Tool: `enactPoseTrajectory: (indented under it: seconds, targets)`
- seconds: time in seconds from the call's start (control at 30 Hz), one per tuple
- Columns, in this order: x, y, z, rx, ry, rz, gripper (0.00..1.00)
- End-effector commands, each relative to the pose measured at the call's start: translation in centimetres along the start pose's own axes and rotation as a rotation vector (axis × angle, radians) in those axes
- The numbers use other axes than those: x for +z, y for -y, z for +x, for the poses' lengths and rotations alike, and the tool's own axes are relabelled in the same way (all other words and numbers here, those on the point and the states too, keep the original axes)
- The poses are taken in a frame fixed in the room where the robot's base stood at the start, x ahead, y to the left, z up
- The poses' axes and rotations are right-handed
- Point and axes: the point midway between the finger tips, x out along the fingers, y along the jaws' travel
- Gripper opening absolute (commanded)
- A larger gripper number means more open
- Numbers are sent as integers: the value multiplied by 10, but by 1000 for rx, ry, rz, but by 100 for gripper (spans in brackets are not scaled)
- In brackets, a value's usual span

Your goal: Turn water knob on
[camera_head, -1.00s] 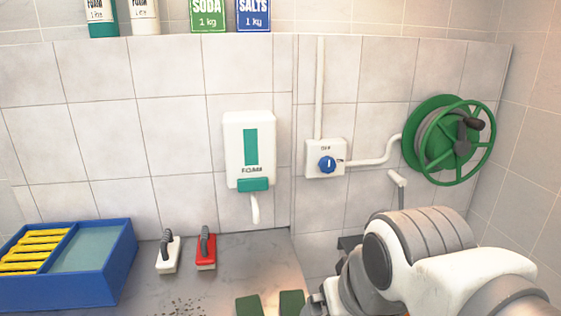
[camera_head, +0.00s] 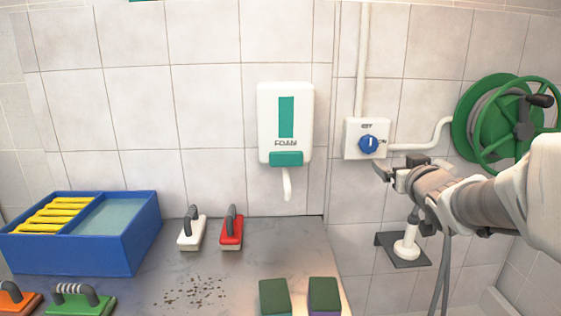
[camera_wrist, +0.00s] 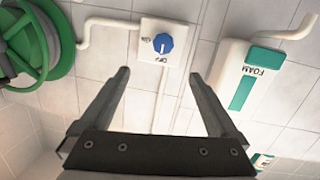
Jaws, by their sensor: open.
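The blue water knob (camera_head: 368,145) sits on a white wall plate (camera_head: 353,151) with small lettering, right of the foam dispenser. Its white pointer mark stands roughly upright, toward the label above it in the head view. In the wrist view the knob (camera_wrist: 163,43) appears ahead of my gripper, between and beyond the fingertips, with the picture turned upside down. My gripper (camera_wrist: 158,82) is open and empty, its two fingers spread wide. In the head view my gripper (camera_head: 393,166) is just below and right of the wall plate, apart from the knob.
A foam dispenser (camera_head: 286,110) hangs left of the knob. A green hose reel (camera_head: 490,130) is on the wall at right, joined by a white pipe (camera_head: 425,144). Brushes, sponges and a blue tray (camera_head: 125,240) stand on the counter below.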

Motion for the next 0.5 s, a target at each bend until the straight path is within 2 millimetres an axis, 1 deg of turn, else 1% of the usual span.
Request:
enactPoseTrajectory:
  seconds: [0.03, 0.13, 0.23, 0.37, 0.47, 0.5]
  targets:
    - [19, -1, 9, -21, -34, 19, 96]
    - [25, 0, 16, -67, -92, 52, 96]
    - [28, 1, 20, -98, -125, 72, 96]
    - [26, 2, 24, -113, -141, 82, 96]
    - [24, 4, 34, -115, -141, 81, 96]
    - [23, 4, 40, -115, -142, 81, 96]
